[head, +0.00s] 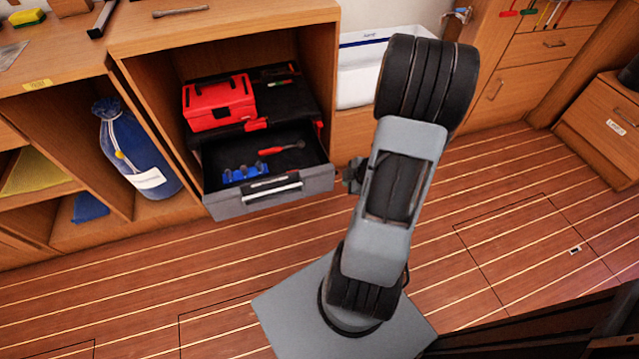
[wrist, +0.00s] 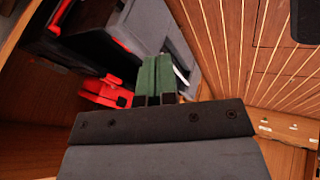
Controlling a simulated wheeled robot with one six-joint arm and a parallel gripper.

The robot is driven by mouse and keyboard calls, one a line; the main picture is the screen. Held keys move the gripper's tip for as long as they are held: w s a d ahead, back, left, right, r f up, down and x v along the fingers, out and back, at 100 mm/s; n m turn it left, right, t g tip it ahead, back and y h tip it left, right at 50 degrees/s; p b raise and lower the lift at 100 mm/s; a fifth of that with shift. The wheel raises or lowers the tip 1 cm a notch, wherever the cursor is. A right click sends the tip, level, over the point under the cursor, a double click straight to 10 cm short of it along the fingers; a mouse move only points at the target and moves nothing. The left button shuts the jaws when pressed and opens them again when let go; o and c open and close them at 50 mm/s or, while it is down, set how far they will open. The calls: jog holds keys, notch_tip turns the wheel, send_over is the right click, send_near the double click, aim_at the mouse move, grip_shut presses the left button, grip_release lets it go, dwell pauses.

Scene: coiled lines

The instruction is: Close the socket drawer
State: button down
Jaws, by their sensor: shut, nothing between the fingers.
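The socket drawer (head: 270,197) is pulled out of the wooden cabinet, with a grey front and a silver handle (head: 272,188). Inside it lie a blue socket holder (head: 245,174) and a red-handled tool (head: 281,148). My gripper (head: 354,176) is just right of the drawer front in the head view, mostly hidden by my arm. In the wrist view my gripper (wrist: 155,98) has its green fingers together, empty, with the grey drawer front (wrist: 190,45) close beyond them. I cannot tell whether they touch it.
A red toolbox (head: 219,103) sits in the cabinet above the drawer. A blue bag (head: 134,150) stands in the compartment to the left. A white bin (head: 365,65) stands behind my arm. The plank floor (head: 130,285) before the drawer is clear.

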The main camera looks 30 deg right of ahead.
jog(key=a+n+y, duration=0.1)
jog(key=a+n, duration=0.1)
jog(key=b, duration=0.7)
send_near(313, 180)
jog(key=shift+t+y, duration=0.4)
jog(key=shift+s+d+f+x, duration=0.1)
jog(key=shift+x, duration=1.2)
jog(key=shift+s+d+f+x, duration=0.15)
jog(key=shift+x, duration=1.2)
